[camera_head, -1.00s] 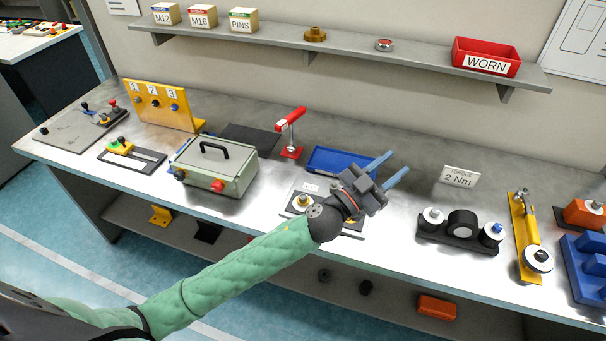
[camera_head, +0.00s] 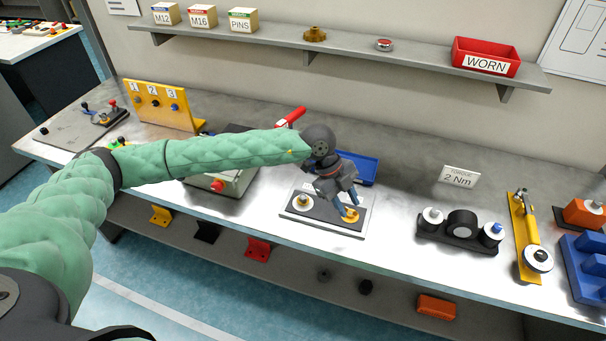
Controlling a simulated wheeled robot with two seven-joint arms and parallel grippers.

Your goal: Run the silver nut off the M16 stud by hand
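A small pale plate (camera_head: 293,212) with a dark inset lies near the front edge of the bench. On its left a small stud or nut with a yellowish centre (camera_head: 303,201) stands on a pale round washer. On its right is a gold-coloured round piece (camera_head: 352,216), partly covered by my fingers. I cannot make out which part is the silver nut. My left gripper (camera_head: 346,206) points down over the right side of the plate, its two blue fingers apart at the gold piece. Whether they touch it I cannot tell. My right gripper is not in view.
A blue tray (camera_head: 362,167) lies just behind my gripper. A grey-green box (camera_head: 235,186) is partly hidden under my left arm. A black holder (camera_head: 458,246) with round pieces and a yellow tool (camera_head: 527,235) stand to the right. The bench between plate and holder is clear.

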